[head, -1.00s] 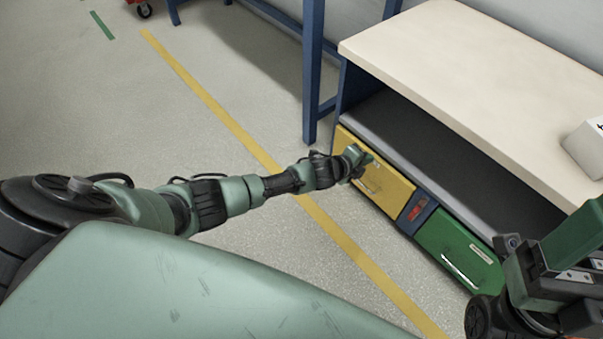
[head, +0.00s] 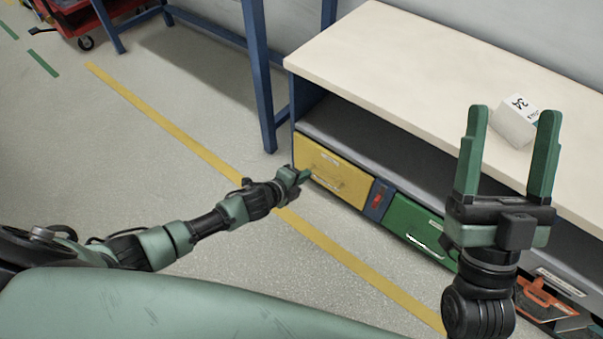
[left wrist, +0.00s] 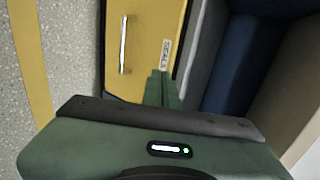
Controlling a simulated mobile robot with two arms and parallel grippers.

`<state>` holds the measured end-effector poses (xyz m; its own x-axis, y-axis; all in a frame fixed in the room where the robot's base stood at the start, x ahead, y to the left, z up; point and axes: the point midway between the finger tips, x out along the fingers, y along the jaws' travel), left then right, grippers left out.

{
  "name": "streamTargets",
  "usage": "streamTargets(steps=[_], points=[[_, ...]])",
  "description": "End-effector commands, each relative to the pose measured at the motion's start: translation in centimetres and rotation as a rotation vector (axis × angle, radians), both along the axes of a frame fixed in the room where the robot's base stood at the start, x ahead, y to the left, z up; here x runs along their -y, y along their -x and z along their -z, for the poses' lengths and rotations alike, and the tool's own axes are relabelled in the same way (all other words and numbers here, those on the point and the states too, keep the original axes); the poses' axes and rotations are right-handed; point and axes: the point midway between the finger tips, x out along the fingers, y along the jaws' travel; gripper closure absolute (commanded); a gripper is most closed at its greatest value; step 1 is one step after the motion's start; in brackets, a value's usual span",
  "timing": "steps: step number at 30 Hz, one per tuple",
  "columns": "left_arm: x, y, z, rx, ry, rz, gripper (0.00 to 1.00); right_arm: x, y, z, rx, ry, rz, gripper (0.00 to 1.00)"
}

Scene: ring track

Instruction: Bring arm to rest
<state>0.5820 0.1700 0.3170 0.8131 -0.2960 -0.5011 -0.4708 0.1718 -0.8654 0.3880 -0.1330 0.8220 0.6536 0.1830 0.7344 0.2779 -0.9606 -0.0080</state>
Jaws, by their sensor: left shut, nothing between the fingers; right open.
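My left arm stretches from the left edge of the head view toward the bench. Its gripper (head: 303,177) is shut and empty, in front of the yellow drawer (head: 325,162). In the left wrist view the shut fingers (left wrist: 160,88) point at the yellow drawer (left wrist: 140,40), beside its handle; whether they touch it I cannot tell. The drawer looks closed. My right gripper (head: 512,155) is upright at the right of the head view, open and empty, its fingers in front of the bench top.
The bench (head: 400,60) has a pale top with a white box (head: 514,121) on it. A green drawer (head: 415,226) sits right of the yellow one. An orange-handled item (head: 540,297) is low at the right. Free floor with a yellow line (head: 165,122) lies left of the bench.

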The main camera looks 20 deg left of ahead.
Motion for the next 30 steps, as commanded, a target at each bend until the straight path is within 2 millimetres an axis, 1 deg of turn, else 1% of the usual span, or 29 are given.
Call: streamTargets(steps=[3,6,13,14,17,20,21,23,24,26,27,29,30], points=[[-0.2,0.6,-0.5,0.0,0.0,0.0,1.0,-0.1,-1.1,0.9,-0.078,0.024,0.005,0.31],[-0.3,0.9,-0.6,0.0,0.0,0.0,1.0,-0.2,-1.7,1.5,-0.116,0.035,0.006,0.31],[-0.2,1.0,-0.7,0.001,0.004,0.0,1.0,-0.3,-1.9,1.9,-0.133,0.04,0.007,0.31],[0.0,1.0,-0.8,0.002,0.012,0.001,1.0,-0.3,-1.9,1.9,-0.133,0.04,0.007,0.31],[2.1,1.5,-2.1,0.01,0.092,0.003,1.0,-0.3,-1.9,1.8,-0.132,0.039,0.007,0.31],[6.1,2.5,-5.4,0.029,0.273,0.003,1.0,-0.3,-1.9,1.8,-0.132,0.039,0.007,0.31],[7.9,3.1,-7.5,0.041,0.372,0.002,1.0,-0.3,-1.9,1.8,-0.132,0.04,0.007,0.31],[10.3,4.0,-11.3,0.06,0.537,-0.002,1.0,-0.3,-1.9,1.8,-0.131,0.04,0.007,0.31],[11.6,4.7,-14.1,0.075,0.651,-0.004,1.0,-0.3,-1.9,1.8,-0.131,0.04,0.007,0.31],[12.9,5.7,-18.4,0.097,0.819,-0.008,1.0,-0.3,-1.9,1.8,-0.131,0.04,0.007,0.31],[13.3,6.5,-21.4,0.115,0.93,-0.009,1.0,-0.3,-1.9,1.8,-0.131,0.04,0.007,0.31],[13.4,7.6,-25.8,0.143,1.089,-0.01,1.0,-0.3,-1.9,1.8,-0.131,0.04,0.007,0.31],[13.0,8.4,-28.5,0.162,1.185,-0.009,1.0,-0.3,-1.9,1.8,-0.131,0.04,0.007,0.31]])
